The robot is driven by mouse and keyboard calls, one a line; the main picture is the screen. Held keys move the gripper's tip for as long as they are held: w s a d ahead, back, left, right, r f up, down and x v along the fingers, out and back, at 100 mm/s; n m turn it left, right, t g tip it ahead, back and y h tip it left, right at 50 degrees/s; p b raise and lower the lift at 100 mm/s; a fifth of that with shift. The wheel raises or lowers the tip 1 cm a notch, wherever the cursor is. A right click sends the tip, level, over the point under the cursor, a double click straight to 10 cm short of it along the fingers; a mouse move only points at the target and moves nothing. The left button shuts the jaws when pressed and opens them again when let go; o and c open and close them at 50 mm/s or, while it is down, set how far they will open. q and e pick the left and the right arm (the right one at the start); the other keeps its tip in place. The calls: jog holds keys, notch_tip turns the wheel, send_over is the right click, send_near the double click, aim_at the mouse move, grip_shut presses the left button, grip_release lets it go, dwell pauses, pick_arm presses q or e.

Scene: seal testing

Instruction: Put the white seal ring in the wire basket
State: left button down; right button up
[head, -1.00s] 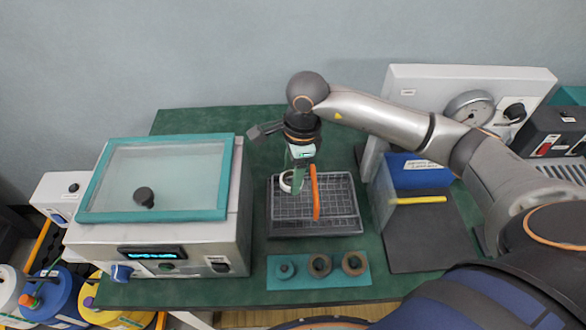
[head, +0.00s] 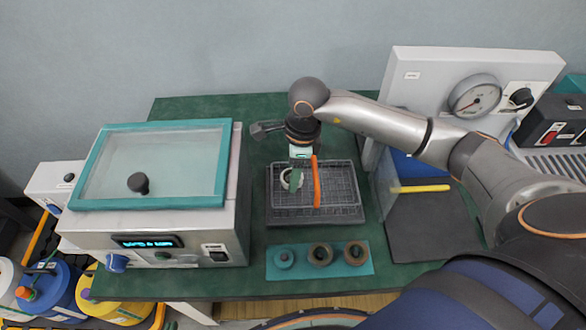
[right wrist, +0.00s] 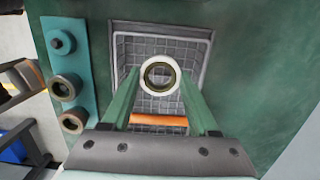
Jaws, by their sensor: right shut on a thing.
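The white seal ring (head: 286,180) is between the green fingertips of my right gripper (head: 297,179), above or just inside the left half of the wire basket. In the right wrist view the ring (right wrist: 147,75) sits at the tips of the right gripper (right wrist: 160,85), which is shut on it. The dark grey wire basket (head: 340,217) stands on the green bench, and its mesh (right wrist: 205,45) lies behind the ring. I cannot tell whether the ring touches the mesh. An orange bar (head: 316,185) crosses the basket just right of the fingers. My left gripper is not in view.
A teal-lidded chamber (head: 165,205) stands left of the basket. A teal strip (head: 300,272) with three round parts lies in front. On the right are a dark mat (head: 430,235), a clear panel with a yellow bar (head: 425,188), and a gauge panel (head: 425,75).

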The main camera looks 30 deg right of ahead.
dwell(0.3)
jog(key=shift+f+b, duration=1.65)
jog(key=shift+b, duration=0.05)
jog(key=shift+f+b, duration=0.6)
jog(key=o, duration=1.5)
jog(key=shift+r, duration=0.1)
notch_tip(320, 180, up, 10)
jog(key=p, duration=0.6)
jog(key=shift+s, duration=0.1)
